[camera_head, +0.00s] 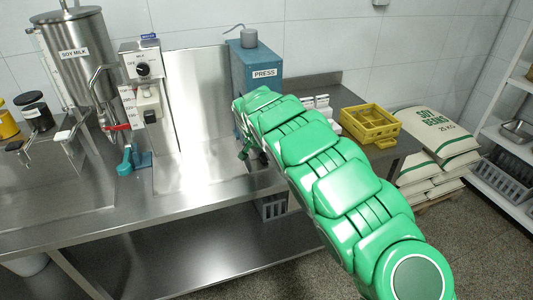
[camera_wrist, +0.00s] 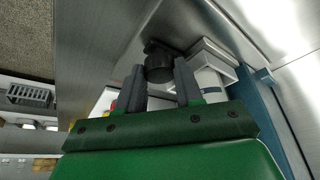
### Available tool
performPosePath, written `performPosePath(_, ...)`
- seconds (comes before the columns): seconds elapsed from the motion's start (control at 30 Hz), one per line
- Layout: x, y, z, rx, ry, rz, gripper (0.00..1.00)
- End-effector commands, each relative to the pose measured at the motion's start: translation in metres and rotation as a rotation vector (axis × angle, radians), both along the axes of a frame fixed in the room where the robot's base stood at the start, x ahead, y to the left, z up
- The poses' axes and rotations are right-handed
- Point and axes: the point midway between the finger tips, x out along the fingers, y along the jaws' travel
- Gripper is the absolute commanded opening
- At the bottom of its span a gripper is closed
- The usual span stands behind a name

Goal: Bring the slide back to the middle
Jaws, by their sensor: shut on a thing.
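My gripper (camera_wrist: 160,77) is shut on a black round knob (camera_wrist: 158,62) in the wrist view, one finger on each side of it. A pale block (camera_wrist: 212,66) lies just right of the knob. I cannot tell whether the knob belongs to the slide. In the head view, my gripper (camera_head: 246,151) is low in front of the blue press (camera_head: 256,70), mostly hidden by my green arm, and the knob is hidden there. The control box (camera_head: 143,66) at the left has a dial and a pale block (camera_head: 148,102) below it, beside a marked scale.
The steel bench (camera_head: 190,196) runs beneath the press. A soy milk tank (camera_head: 78,75) and a teal stand (camera_head: 127,160) are at the left. A yellow crate (camera_head: 369,123) stands right of my arm. Stacked sacks (camera_head: 436,146) and shelving (camera_head: 500,185) are farther right.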

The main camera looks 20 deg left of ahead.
Motion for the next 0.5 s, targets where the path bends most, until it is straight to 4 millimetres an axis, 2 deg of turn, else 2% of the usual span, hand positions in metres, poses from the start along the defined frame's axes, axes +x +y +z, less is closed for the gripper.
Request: performPosePath(0.5,-0.064,0.062,-0.002,-0.002,0.004,0.005,0.0)
